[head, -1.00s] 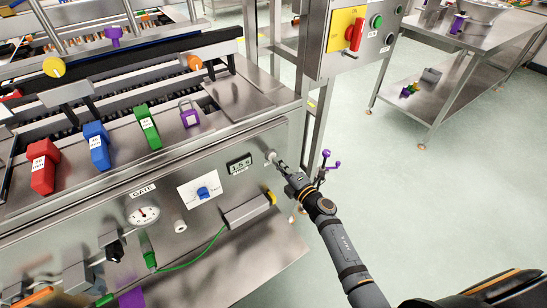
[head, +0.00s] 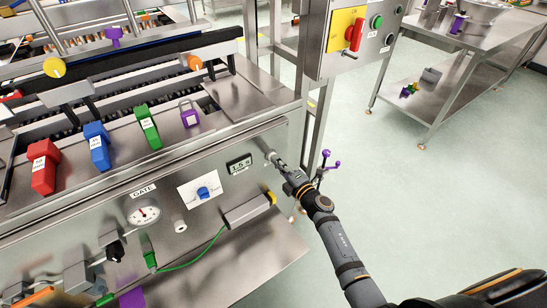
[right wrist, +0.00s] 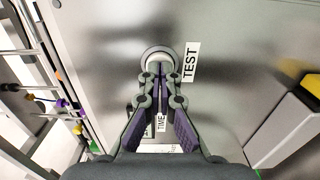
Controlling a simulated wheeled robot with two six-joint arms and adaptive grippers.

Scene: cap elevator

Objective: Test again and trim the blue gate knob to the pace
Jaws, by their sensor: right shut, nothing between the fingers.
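The blue gate knob (head: 203,193) sits on a white dial plate on the machine's front panel, below the small digital display (head: 239,164). The display's digits are too small to read surely. My right gripper (head: 277,161) is shut and empty at the round pale TEST button, right of the display. In the right wrist view, the closed fingertips (right wrist: 158,72) lie over the face of the button (right wrist: 158,54), beside the TEST label (right wrist: 190,62). I cannot tell whether they touch or press it. The GATE gauge (head: 143,215) is left of the knob. My left gripper is not in view.
A grey box with a yellow end (head: 248,209) juts out below the display. Red (head: 42,168), blue (head: 97,147) and green (head: 148,127) tagged blocks stand on the machine top. A control box with a red handle (head: 354,35) is above right.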

